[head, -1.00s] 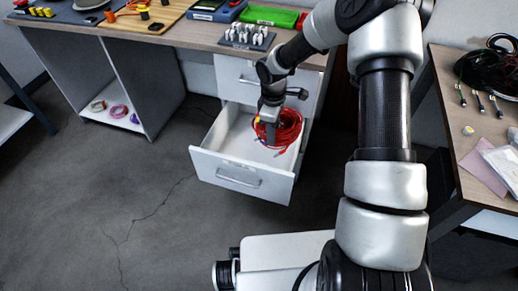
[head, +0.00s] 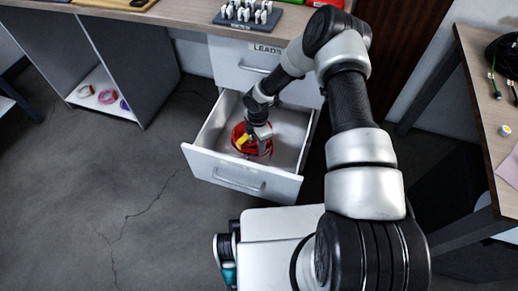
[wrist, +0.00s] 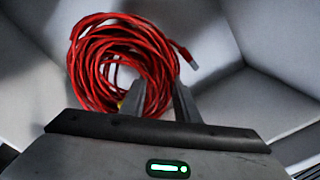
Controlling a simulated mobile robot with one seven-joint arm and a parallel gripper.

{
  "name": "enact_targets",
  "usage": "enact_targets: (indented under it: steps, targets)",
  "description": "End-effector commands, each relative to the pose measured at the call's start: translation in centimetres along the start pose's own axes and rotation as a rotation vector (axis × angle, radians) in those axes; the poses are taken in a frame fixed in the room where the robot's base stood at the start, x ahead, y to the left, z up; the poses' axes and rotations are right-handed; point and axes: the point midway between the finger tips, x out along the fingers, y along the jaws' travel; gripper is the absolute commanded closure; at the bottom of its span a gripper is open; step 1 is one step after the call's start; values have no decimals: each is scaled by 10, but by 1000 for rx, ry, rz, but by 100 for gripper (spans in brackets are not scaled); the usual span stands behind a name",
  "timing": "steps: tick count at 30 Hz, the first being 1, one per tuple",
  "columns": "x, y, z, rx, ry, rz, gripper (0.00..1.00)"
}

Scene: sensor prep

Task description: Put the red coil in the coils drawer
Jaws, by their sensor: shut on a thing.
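The red coil (head: 241,133) is a bundle of red cable, inside the open lower drawer (head: 206,158), towards its left side. In the wrist view the coil (wrist: 95,60) shows as a loose ring with a plug end at its right. My gripper (head: 254,146) reaches down into the drawer. In the wrist view its fingers (wrist: 160,100) are shut on the near right part of the coil. Whether the coil touches the drawer floor I cannot tell. No writing on this drawer's front is readable.
A closed drawer labelled LEADS (head: 262,72) is above the open one. A rack of white pieces (head: 262,20) stands on the bench. Coloured coils lie on a low shelf (head: 100,102) at left. A wooden table (head: 478,60) stands at right.

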Motion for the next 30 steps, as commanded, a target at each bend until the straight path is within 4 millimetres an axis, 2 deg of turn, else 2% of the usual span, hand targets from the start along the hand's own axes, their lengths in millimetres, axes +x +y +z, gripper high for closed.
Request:
enact_targets:
  steps: [1,3,8,15,27,28,30]
  targets:
    - [12,0,0,0,1,1,100]
    - [20,1,0,1,0,1,100]
    - [31,1,0,0,0,2,100]
    - [62,0,0,2,0,1,100]
    - [68,1,0,1,-1,2,100]
    - [69,0,0,1,-1,1,70]
    - [68,0,0,1,0,1,58]
